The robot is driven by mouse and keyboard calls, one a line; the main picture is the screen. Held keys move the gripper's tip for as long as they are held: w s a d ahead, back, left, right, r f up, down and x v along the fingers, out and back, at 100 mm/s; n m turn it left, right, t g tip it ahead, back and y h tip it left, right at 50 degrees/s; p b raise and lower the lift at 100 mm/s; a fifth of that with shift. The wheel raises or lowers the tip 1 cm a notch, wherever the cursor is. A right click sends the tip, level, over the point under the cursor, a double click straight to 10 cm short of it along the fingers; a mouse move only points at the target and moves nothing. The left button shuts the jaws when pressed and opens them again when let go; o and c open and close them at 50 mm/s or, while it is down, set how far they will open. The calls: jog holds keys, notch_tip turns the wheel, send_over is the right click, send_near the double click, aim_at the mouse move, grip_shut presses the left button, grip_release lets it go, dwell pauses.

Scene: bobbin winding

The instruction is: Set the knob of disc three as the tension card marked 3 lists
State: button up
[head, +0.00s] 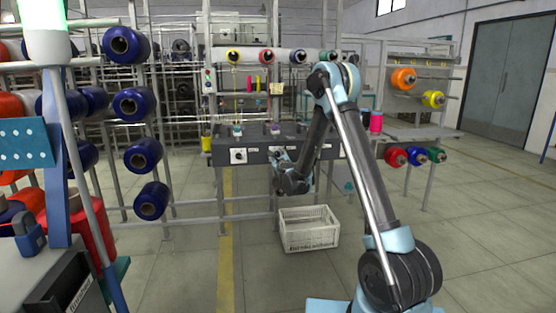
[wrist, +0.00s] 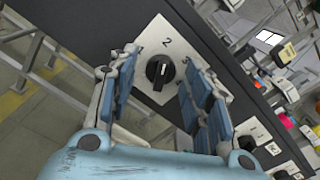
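A black knob (wrist: 160,71) sits on a white dial plate (wrist: 150,93) with digits around it; 2 and 3 are readable. Its ridge stands roughly toward the 2, though the pointer is too small to be certain. My gripper (wrist: 161,62) is open, with one finger on each side of the knob; I cannot tell whether either touches it. In the head view my gripper (head: 280,158) is at the front of the dark panel (head: 218,146) and hides part of it. A pale card (head: 276,88) hangs above the panel, its writing too small to read. I cannot tell which disc this knob serves.
Another white dial plate (head: 238,156) is left of my gripper in the head view. More knobs (wrist: 247,142) lie along the panel at lower right in the wrist view. A white crate (head: 309,237) stands on the floor below. Spool racks stand at both sides.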

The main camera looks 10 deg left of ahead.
jog(key=c, duration=0.8)
jog(key=shift+o, duration=0.2)
jog(key=shift+n, duration=0.3)
jog(key=n, duration=1.1)
jog(key=shift+s, duration=0.1)
jog(key=shift+n, duration=0.3)
jog(key=o, duration=1.1)
